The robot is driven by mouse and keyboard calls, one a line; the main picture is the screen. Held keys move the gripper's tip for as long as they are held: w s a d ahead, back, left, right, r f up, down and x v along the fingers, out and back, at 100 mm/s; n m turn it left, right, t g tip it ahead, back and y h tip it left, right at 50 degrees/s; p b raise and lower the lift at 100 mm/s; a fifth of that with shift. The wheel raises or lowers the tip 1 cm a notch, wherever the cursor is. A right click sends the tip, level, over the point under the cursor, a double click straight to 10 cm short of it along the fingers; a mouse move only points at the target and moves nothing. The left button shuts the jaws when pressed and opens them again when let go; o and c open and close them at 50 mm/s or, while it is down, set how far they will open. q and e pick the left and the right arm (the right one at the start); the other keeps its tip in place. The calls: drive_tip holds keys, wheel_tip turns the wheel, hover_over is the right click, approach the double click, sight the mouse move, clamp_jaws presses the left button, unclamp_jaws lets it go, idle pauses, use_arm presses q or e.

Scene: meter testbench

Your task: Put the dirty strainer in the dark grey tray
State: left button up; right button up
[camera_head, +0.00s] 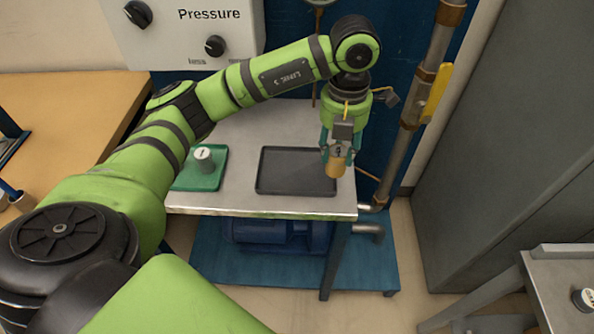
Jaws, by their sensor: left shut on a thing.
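The dark grey tray (290,172) lies flat on the metal bench, and nothing shows in it. My left gripper (337,162) points down above the tray's right end. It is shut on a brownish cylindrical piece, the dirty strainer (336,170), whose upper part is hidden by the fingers. The strainer overlaps the tray's right edge in the picture; I cannot tell its exact height above it. My right gripper is not in view.
A green tray (216,178) with a grey, white-topped cylinder (204,157) stands left on the bench (240,201). A vertical pipe with a yellow handle (436,92) rises just right of my gripper. A grey side table (560,285) is at lower right.

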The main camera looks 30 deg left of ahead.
use_arm(q)
drive_tip(key=shift+a+n, duration=0.15)
drive_tip(key=shift+n, duration=0.15)
drive_tip(key=a+f+p, duration=0.1)
drive_tip(key=a+f, duration=0.2)
drive_tip(key=w+a+f+p, duration=0.1)
drive_tip(key=a+f+p, duration=0.1)
drive_tip(key=a+f, duration=0.2)
drive_tip(key=w+a+f+p, duration=0.1)
drive_tip(key=a+f, duration=0.2)
drive_tip(key=a, duration=0.1)
drive_tip(key=shift+w+f+p, duration=0.2)
drive_tip(key=shift+w+p, duration=0.05)
drive_tip(key=shift+p, duration=0.05)
drive_tip(key=shift+f, duration=0.2)
drive_tip(key=shift+f, duration=0.25)
drive_tip(key=o, duration=1.2)
drive_tip(key=shift+r, duration=0.1)
drive_tip(key=shift+r, duration=0.1)
